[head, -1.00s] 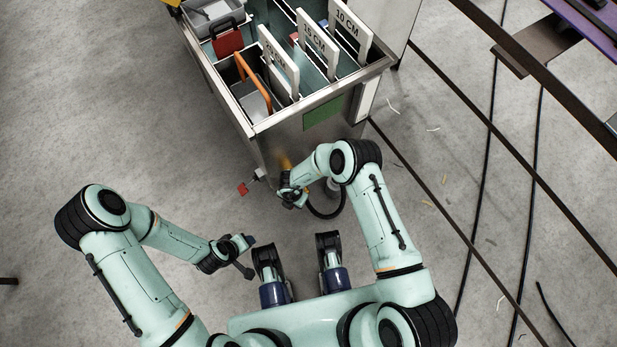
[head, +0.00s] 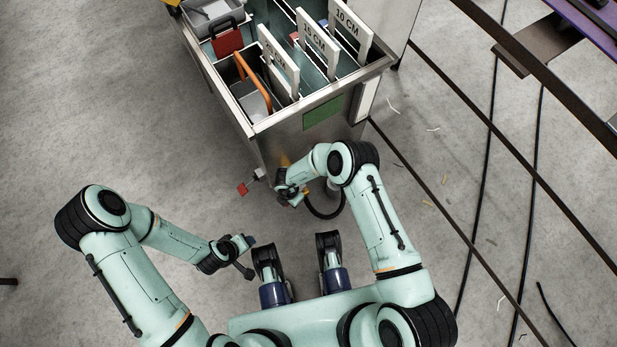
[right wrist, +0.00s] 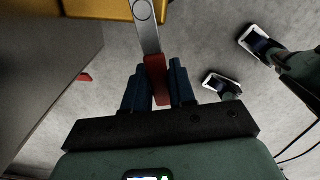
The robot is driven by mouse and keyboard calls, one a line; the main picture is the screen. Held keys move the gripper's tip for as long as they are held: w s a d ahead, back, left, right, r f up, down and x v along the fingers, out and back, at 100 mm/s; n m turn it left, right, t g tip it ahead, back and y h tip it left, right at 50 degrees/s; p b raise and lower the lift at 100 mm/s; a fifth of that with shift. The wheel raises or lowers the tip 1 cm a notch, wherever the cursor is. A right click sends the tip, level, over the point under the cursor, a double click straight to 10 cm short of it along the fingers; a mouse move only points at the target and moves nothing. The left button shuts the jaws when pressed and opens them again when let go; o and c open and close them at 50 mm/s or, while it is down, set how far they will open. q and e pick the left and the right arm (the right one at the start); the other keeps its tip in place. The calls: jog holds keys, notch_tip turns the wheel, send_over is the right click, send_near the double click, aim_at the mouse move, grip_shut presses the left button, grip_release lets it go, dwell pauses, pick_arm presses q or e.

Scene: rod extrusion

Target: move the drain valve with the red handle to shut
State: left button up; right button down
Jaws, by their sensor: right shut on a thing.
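In the right wrist view, the drain valve's red handle (right wrist: 157,75) sits between the two dark fingers of my right gripper (right wrist: 158,88), which is shut on it. A grey metal lever (right wrist: 147,28) runs from the red grip up to a yellow-brass valve body (right wrist: 100,8) at the top edge. In the head view, my right gripper (head: 291,193) is low at the near end of the metal tank (head: 275,150); the handle is hidden there. My left gripper (head: 246,257) hangs empty over the floor, away from the valve; its finger gap is unclear.
A separate red piece (head: 242,189) sticks out at the tank's lower left corner. A black hose (head: 328,214) curves beside my right gripper. The tank holds upright white length plates (head: 317,42) and an orange handle (head: 252,80). The grey floor at left is clear.

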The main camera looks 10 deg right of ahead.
pick_arm(q)
jog(key=shift+f, duration=0.15)
pick_arm(e)
jog(key=shift+w+a+r+m, duration=0.1)
jog(key=shift+w+a+m, duration=0.15)
jog(key=shift+w+m, duration=0.55)
jog(key=shift+s, duration=0.2)
jog(key=shift+w+a+m, duration=0.1)
jog(key=shift+w+m, duration=0.05)
jog(key=shift+m, duration=0.35)
jog(key=c, duration=0.8)
grip_release()
jog(key=shift+c, duration=0.2)
pick_arm(q)
jog(key=shift+f, duration=0.1)
jog(key=s+d+r+g+h+p, duration=0.1)
jog(key=s+d+r+g+p, duration=0.1)
jog(key=s, duration=0.4)
notch_tip(320, 180, up, 2)
jog(key=shift+s+d+r+m+p, duration=0.25)
jog(key=shift+s+d+m+p, duration=0.1)
jog(key=shift+d+p, duration=0.3)
pick_arm(e)
notch_tip(320, 180, up, 13)
jog(key=shift+r, duration=0.15)
